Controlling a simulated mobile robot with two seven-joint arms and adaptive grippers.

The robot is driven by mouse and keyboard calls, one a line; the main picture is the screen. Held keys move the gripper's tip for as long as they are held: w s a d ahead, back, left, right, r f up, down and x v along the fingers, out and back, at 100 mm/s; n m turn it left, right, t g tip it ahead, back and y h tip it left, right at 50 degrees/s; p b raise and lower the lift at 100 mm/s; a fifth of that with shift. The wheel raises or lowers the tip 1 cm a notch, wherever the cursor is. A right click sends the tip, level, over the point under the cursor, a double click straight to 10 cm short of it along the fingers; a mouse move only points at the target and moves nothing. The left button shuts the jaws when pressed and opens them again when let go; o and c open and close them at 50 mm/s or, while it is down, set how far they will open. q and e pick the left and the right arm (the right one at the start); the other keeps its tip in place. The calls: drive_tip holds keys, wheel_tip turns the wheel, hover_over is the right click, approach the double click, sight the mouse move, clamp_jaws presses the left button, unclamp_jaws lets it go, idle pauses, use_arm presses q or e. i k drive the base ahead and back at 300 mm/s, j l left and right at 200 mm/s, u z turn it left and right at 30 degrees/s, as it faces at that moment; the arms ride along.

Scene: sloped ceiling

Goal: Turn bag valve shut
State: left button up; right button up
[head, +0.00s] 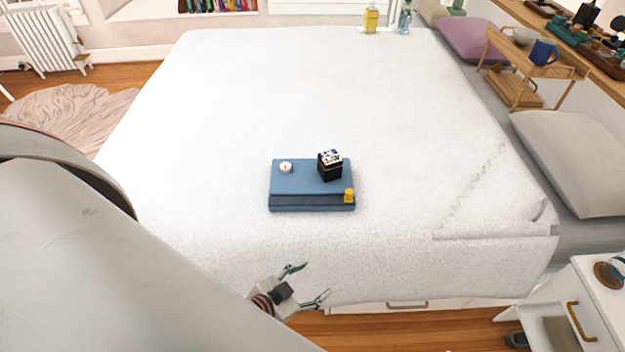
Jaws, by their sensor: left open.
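A blue, flat, bag-like block (312,183) lies on the white bed, near the middle of the head view. A small yellow piece (349,195) sits at its front right corner, and a small round white piece (285,167) sits on its back left part. I cannot tell which of these is the valve, or whether it is open or shut. My left gripper (316,279) is open and empty at the bed's front edge, below and apart from the blue block. My right gripper is out of view.
A dark box with a patterned top (330,166) stands on the block's right part. The white bed (230,100) is clear around it. Yellow (371,19) and clear (404,19) bottles stand at the far edge. A white nightstand (590,290) is at front right.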

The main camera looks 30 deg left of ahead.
sight(285, 167)
drive_tip(key=k+u, duration=0.1)
drive_tip(key=u, duration=0.25)
drive_tip(key=j+u, duration=0.1)
drive_tip(key=u, duration=0.25)
drive_tip(key=k+j+u, duration=0.1)
drive_tip(key=u, duration=0.25)
